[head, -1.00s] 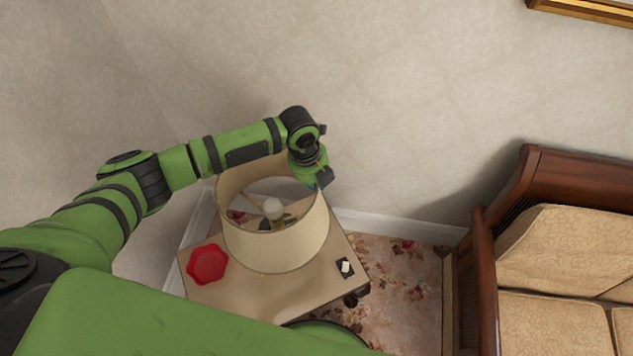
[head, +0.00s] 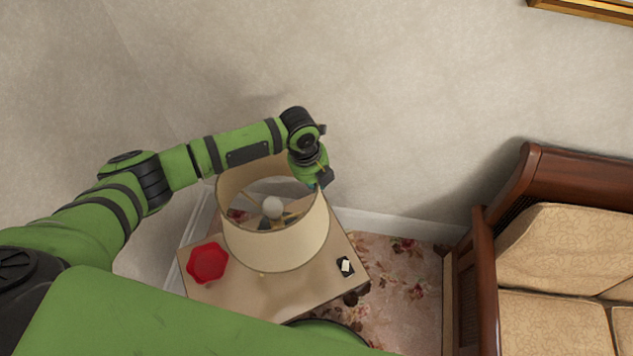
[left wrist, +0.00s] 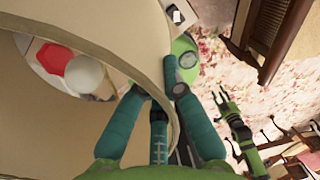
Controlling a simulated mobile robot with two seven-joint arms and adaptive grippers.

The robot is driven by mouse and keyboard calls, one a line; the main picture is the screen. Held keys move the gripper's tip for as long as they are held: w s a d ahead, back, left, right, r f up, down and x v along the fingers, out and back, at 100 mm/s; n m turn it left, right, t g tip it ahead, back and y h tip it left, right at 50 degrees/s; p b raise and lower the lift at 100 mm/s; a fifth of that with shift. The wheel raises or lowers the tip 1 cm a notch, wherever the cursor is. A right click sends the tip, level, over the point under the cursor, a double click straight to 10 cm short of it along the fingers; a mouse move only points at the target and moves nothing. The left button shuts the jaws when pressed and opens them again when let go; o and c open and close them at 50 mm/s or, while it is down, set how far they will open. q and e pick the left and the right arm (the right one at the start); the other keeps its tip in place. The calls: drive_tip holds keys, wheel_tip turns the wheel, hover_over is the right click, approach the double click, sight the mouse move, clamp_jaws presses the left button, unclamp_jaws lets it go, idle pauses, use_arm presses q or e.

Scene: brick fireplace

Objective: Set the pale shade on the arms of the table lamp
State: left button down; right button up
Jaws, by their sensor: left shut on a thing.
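The pale shade (head: 280,247) is an open drum over the small side table in the head view. The lamp's white bulb (head: 272,208) and a thin arm show inside its ring. My left gripper (head: 322,180) is shut on the shade's upper rim at its far right side. In the left wrist view the two fingers (left wrist: 152,95) straddle the shade's wall (left wrist: 140,30), and the bulb (left wrist: 83,73) shows within the ring. The lamp's base and the contact between shade and arms are hidden. My right gripper (left wrist: 225,97) seems to show far below in the left wrist view, too small to judge.
The side table (head: 300,288) carries a red dish (head: 207,263) at the left and a small black-and-white item (head: 345,266) at the right. A wooden sofa (head: 530,185) with tan cushions stands at the right. The wall is close behind the table.

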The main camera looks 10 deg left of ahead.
use_arm(q)
drive_tip(key=c, duration=1.3)
unclamp_jaws()
wheel_tip(320, 180, up, 12)
drive_tip(key=a, duration=0.1)
drive_tip(key=shift+s+a, duration=0.4)
drive_tip(key=o, duration=0.5)
drive_tip(key=shift+o, duration=0.2)
